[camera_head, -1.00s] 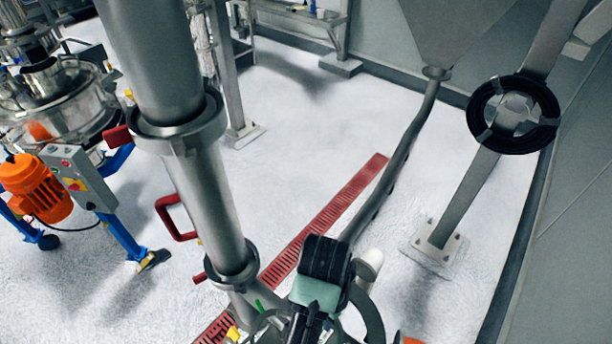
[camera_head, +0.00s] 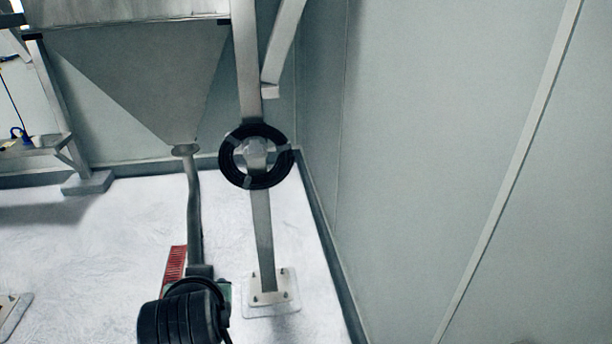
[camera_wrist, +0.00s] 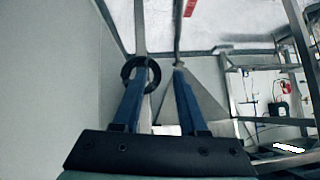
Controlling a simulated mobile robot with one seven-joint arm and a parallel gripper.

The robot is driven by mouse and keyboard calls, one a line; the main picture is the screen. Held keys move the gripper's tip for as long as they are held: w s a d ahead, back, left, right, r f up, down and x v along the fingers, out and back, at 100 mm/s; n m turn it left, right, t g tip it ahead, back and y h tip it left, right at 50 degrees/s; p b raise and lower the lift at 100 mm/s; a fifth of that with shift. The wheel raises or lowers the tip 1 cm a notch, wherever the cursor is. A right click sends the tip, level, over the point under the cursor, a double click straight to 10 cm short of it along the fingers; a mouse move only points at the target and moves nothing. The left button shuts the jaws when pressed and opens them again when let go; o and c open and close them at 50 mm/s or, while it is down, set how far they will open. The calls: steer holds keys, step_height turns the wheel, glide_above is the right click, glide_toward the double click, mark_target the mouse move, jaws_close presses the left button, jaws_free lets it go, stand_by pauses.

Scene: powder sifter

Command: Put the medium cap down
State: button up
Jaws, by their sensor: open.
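My gripper (camera_wrist: 160,72) shows in the wrist view with two blue fingers held apart. Nothing is between them, only the far background. No medium cap is visible in either current view.
A grey hopper (camera_head: 150,85) with a thin pipe (camera_head: 194,215) stands at left. A black coil (camera_head: 234,175) hangs on a metal post (camera_head: 263,235) bolted to the white floor (camera_head: 90,260). A plain wall (camera_head: 440,150) closes the right side. A red grate (camera_head: 175,268) shows behind my arm.

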steer(key=w+d+r+t, duration=0.1)
steer(key=d+r+t, duration=0.2)
steer(key=r, duration=0.6)
steer(key=w+d+r+m+t, duration=0.1)
steer(key=d+r+t, duration=0.25)
steer(key=r, duration=0.45)
steer(key=d+r+t, duration=0.3)
steer(key=r+t, duration=0.1)
steer(key=r, duration=0.5)
steer(key=s+d+r+t+h, duration=0.1)
steer(key=s+d+r+t, duration=0.3)
steer(key=r, duration=0.5)
steer(key=s+d+r+t+h, duration=0.2)
steer(key=s+d+r+t, duration=0.2)
steer(key=s+r, duration=0.4)
steer(key=shift+s+r+m, duration=0.4)
steer(key=shift+r, duration=0.2)
